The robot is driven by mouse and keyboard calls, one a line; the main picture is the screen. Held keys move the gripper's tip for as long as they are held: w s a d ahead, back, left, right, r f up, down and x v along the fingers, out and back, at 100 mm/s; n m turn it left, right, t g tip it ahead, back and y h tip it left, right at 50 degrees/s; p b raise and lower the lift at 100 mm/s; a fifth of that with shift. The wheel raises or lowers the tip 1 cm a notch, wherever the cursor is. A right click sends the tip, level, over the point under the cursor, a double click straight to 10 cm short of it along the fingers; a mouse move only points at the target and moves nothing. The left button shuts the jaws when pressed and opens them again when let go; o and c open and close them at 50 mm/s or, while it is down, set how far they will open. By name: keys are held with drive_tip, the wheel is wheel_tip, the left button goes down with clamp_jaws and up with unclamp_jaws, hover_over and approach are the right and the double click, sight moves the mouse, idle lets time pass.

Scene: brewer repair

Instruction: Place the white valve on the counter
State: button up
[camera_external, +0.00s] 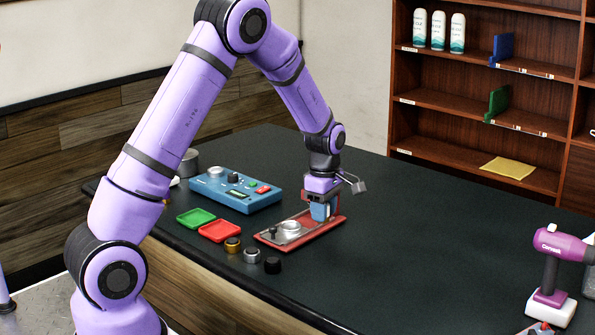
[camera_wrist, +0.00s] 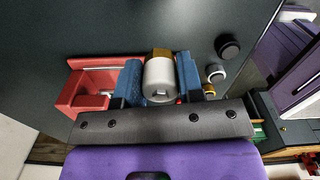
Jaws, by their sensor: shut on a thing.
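In the wrist view, the white valve (camera_wrist: 160,82) is a short white cylinder with a hole in its near end. It sits between the two blue fingers of my gripper (camera_wrist: 160,84), which are shut on it. In the external view, my gripper (camera_external: 321,211) points down at the right end of a red base (camera_external: 327,228) with a metal plate. I cannot make out the valve there behind the fingers, nor tell whether it touches the base. The dark counter (camera_external: 430,240) lies around the base.
A gold nut (camera_external: 232,245), a silver nut (camera_external: 252,254) and a black knob (camera_external: 272,265) stand near the front edge. Red (camera_external: 220,231) and green (camera_external: 196,218) trays and a blue control box (camera_external: 236,189) are left. A purple tool (camera_external: 555,262) stands right. The counter's middle is clear.

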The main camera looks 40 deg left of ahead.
drive_tip(key=s+d+m, duration=0.1)
drive_tip(key=d+m, duration=0.3)
drive_tip(key=d, duration=1.1)
drive_tip(key=f, duration=0.3)
drive_tip(key=d+f, duration=0.1)
drive_tip(key=shift+s+f, duration=0.15)
drive_tip(key=shift+s, duration=0.1)
drive_tip(key=shift+w+f, duration=0.1)
drive_tip(key=shift+f, duration=0.3)
hover_over(422, 262)
drive_tip(key=shift+s+f, duration=0.2)
drive_tip(key=shift+f, duration=0.5)
drive_tip(key=shift+w+f, duration=0.15)
drive_tip(key=shift+f, duration=1.6)
drive_tip(key=shift+f, duration=0.15)
drive_tip(key=o, duration=1)
